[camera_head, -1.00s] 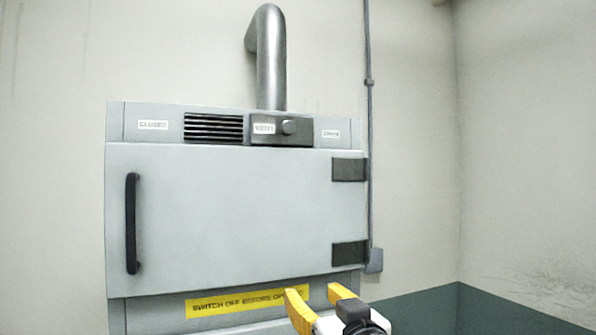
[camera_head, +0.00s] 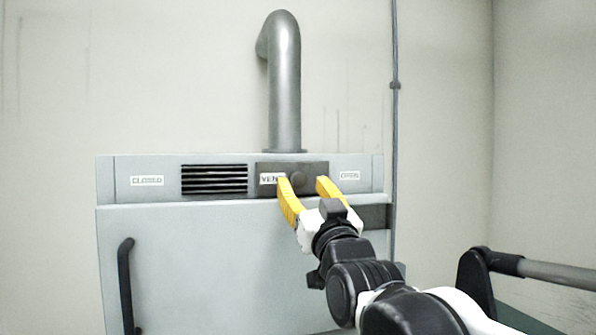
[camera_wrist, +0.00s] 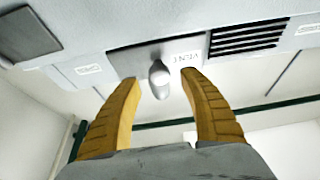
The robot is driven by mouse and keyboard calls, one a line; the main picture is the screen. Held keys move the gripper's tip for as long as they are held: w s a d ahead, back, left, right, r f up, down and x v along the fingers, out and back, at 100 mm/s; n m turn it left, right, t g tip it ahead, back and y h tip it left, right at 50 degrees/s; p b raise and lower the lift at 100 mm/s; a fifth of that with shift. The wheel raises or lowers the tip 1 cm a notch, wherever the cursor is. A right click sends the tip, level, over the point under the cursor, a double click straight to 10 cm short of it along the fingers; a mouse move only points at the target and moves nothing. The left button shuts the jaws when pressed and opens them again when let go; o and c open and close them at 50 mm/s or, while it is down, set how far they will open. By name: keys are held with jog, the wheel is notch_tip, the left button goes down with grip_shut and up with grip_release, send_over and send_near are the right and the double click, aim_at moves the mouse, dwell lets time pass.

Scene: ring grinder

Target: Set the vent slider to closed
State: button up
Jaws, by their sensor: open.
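The vent slider (camera_head: 318,169) is a dark plate with a white "VENT" label and a round knob (camera_head: 298,181). It sits right of the black louvre slots (camera_head: 214,179), toward the "OPEN" label (camera_head: 350,175); the "CLOSED" label (camera_head: 146,180) is at the far left. My gripper (camera_head: 306,183) has yellow fingers, open, with the knob between them in the head view. In the wrist view the knob (camera_wrist: 159,76) shows between and just beyond the fingertips (camera_wrist: 160,78). Whether the fingers touch the plate cannot be told.
The grey cabinet's door (camera_head: 200,260) with its black handle (camera_head: 126,285) lies below the vent strip. A metal pipe (camera_head: 285,90) rises above the slider. A thin conduit (camera_head: 395,120) runs up the wall at right. The wall left of the pipe is clear.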

aim_at(299, 180)
jog(key=shift+p+x, duration=0.4)
jog(key=shift+x, duration=1.4)
grip_shut()
